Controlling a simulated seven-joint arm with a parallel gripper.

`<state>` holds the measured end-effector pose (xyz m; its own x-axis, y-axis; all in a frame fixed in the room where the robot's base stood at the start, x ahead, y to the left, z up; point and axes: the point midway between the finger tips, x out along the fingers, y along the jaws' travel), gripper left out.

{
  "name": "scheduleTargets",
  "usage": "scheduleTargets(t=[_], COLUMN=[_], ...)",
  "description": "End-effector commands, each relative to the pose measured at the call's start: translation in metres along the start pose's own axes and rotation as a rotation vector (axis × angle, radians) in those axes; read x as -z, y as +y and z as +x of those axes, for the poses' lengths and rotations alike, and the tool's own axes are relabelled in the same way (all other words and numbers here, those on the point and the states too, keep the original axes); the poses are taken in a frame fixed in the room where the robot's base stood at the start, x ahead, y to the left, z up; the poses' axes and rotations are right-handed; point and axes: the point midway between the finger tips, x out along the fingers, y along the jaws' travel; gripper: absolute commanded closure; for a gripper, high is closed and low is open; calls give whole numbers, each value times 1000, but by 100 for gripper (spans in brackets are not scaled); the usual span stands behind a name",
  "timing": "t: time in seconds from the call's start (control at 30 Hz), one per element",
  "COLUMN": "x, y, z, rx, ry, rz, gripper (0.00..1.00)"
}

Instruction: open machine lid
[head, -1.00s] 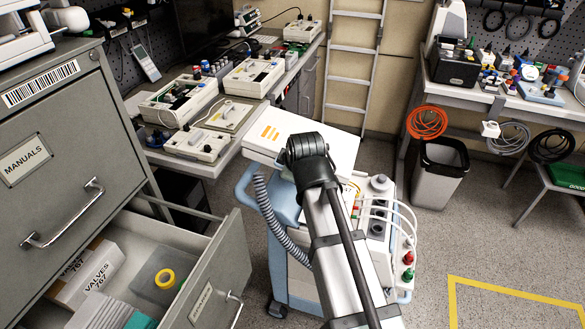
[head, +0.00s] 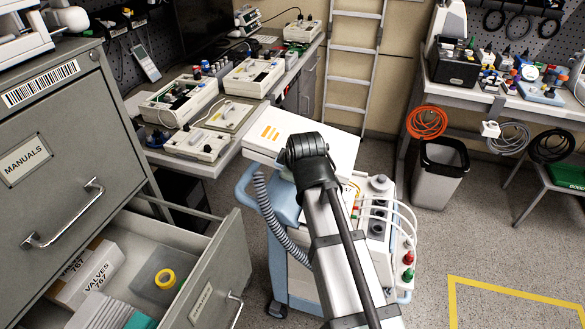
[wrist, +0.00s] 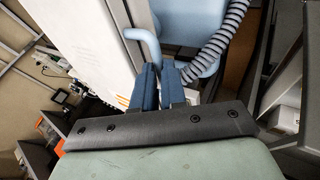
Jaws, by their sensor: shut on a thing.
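The machine is a white and light-blue cart unit; its blue side (head: 287,215) shows left of my arm. Its white lid (head: 300,130), with orange marks on top, shows behind my arm's black joint. In the wrist view the lid's white panel (wrist: 90,35) fills the upper left. A light-blue bent handle (wrist: 147,42) on it runs down to my gripper (wrist: 159,68). The blue fingers are close together, shut on the handle, and their contact is partly hidden. In the head view my arm hides the gripper. I cannot tell how far the lid is raised.
A grey corrugated hose (head: 268,215) hangs at the machine's left. An open drawer (head: 222,262) of the grey cabinet stands nearby on the left. A bench with devices (head: 225,140) is behind. A grey bin (head: 440,175) stands right, with open floor before it.

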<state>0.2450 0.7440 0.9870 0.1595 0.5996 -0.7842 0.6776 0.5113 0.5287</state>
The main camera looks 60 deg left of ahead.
Motion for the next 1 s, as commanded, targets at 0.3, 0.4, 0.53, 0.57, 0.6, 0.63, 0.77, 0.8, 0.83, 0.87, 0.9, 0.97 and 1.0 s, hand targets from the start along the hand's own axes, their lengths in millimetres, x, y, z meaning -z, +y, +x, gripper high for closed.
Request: scheduleTargets(t=[0.3,0.4,0.53,0.57,0.6,0.63,0.77,0.8,0.83,0.87,0.9,0.97,1.0], x=[0,0,0,0,0,1,2,3,3,4,4,5,5], y=[0,0,1,2,2,3,9,11,13,15,17,21,23], z=[0,0,0,-1,-1,-2,-6,-8,-9,-11,-13,-16,-19], rx=[-1,-1,3,6,12,19,65,86,103,120,145,187,215], ry=[0,0,0,0,-1,0,-1,-1,-1,-1,-1,-2,-3], rz=[0,0,1,1,3,4,12,15,17,20,24,31,35], gripper=[100,100,100,100,100,100,100,100,100,100,100,100,100])
